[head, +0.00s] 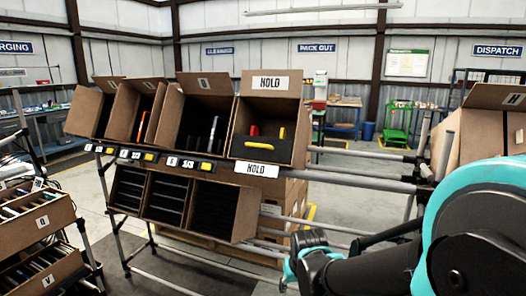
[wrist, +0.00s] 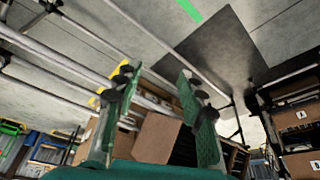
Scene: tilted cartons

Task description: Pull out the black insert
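A black insert (head: 275,154) sits in the open, tilted carton marked HOLD (head: 270,98), on the upper row of the rack in the head view. A yellow handle (head: 260,145) shows on the insert's front. A red item (head: 254,130) and a small yellow item (head: 282,132) show just behind it. My gripper (head: 302,250) is low in front of the rack, below and to the right of the HOLD carton and apart from it. In the wrist view my gripper (wrist: 157,82) has its two fingers spread with nothing held between them. The insert cannot be made out there.
Other tilted cartons (head: 196,118) stand left of the HOLD carton, some holding upright items. Cartons with black slotted contents (head: 205,208) sit on the lower row. Metal rack rails (head: 345,187) extend right of the cartons, near my arm. Another carton (head: 480,135) stands at far right.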

